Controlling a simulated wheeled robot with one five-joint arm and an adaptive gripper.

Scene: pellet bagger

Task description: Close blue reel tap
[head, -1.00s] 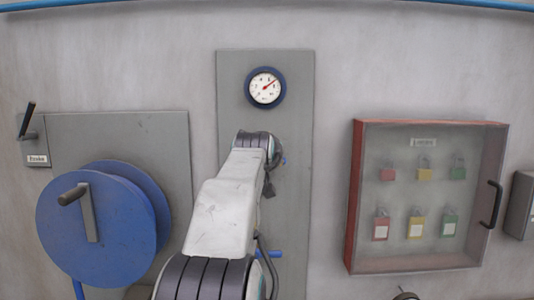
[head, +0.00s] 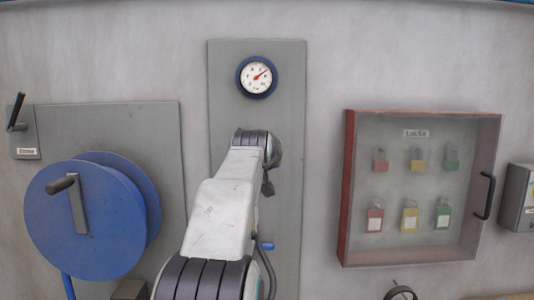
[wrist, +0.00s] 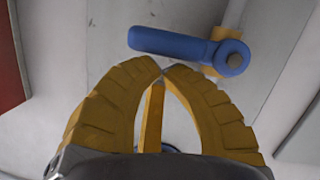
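A blue tap lever (wrist: 185,45) on a yellow valve body (wrist: 228,50) shows in the wrist view, lying nearly level just beyond my gripper (wrist: 162,69). My gripper's two yellow fingers have their tips together, with nothing visible held between them. The tips look close to the lever but apart from it. In the head view a small blue handle (head: 266,246) shows beside my arm, low on the grey panel (head: 290,120). My arm hides much of that panel and my fingers there. I cannot tell whether both views show the same handle.
A blue hose reel (head: 100,225) with a crank stands at the left, below a lever labelled box (head: 24,140). A round gauge (head: 257,77) sits high on the panel. A red-framed lock cabinet (head: 420,262) hangs at the right, with a handwheel (head: 400,294) below.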

